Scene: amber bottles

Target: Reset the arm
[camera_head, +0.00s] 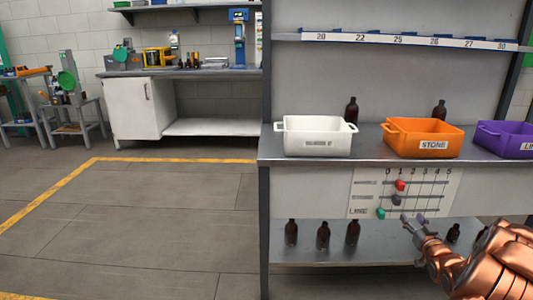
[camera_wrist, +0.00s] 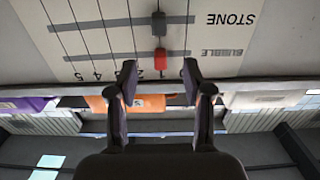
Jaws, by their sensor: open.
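My gripper (camera_head: 412,222) is at the lower right in the head view, in front of the lower part of the workbench and just below the slider board (camera_head: 440,185). In the wrist view, my gripper (camera_wrist: 158,80) has its two fingers apart, with nothing held between them. The wrist picture looks upside down. The board's red slider (camera_wrist: 160,58) and grey slider (camera_wrist: 158,22) show beyond the fingertips. The head view also shows the red slider (camera_head: 400,185), the grey slider (camera_head: 397,200) and a green slider (camera_head: 381,213) at the board's lower left.
On the bench stand a white bin (camera_head: 318,137), an orange bin (camera_head: 423,139) marked STONE and a purple bin (camera_head: 507,139). Amber bottles stand behind them (camera_head: 351,110) and on the lower shelf (camera_head: 323,236). Open floor (camera_head: 150,225) lies to the left.

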